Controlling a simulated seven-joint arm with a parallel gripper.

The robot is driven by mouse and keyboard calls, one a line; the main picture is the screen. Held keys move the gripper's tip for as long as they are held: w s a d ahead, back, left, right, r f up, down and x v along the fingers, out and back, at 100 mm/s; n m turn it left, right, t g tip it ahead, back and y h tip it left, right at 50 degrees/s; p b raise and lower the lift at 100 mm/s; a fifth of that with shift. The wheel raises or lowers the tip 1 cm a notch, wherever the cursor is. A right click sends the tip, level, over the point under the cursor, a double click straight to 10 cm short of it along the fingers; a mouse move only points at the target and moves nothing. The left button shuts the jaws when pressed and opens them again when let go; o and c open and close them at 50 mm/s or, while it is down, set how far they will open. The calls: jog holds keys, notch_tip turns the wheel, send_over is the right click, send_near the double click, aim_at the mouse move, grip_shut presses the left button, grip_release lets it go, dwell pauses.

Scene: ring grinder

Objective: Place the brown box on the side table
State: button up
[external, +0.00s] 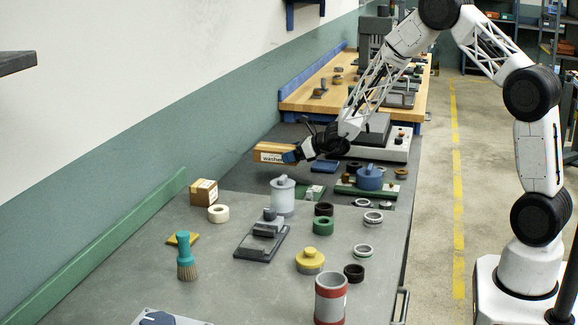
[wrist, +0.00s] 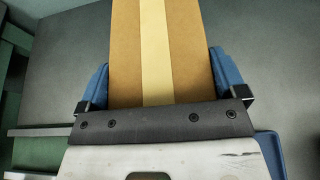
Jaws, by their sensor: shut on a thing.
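A long brown box (external: 268,148) with a white label is held in the air above the darker grey section of the bench (external: 237,170), near the wall. My gripper (external: 291,156) is shut on its right end. In the wrist view the same brown box (wrist: 124,55), with a pale tape stripe, sits between the blue fingers of my gripper (wrist: 155,85). A wooden-topped table (external: 300,97) with blue edging stands behind; I cannot tell which surface is the side table.
A white canister (external: 283,197), several rings and a brush (external: 185,257) stand in front. The wooden table's near left part looks clear.

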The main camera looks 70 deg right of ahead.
aim_at(297, 162)
jog(key=shift+f, duration=0.2)
jog(key=shift+f, duration=0.15)
jog(key=shift+f, duration=1.75)
jog(key=shift+f, duration=0.15)
jog(key=o, duration=1)
jog(key=shift+s, duration=0.1)
jog(key=shift+v, duration=5.95)
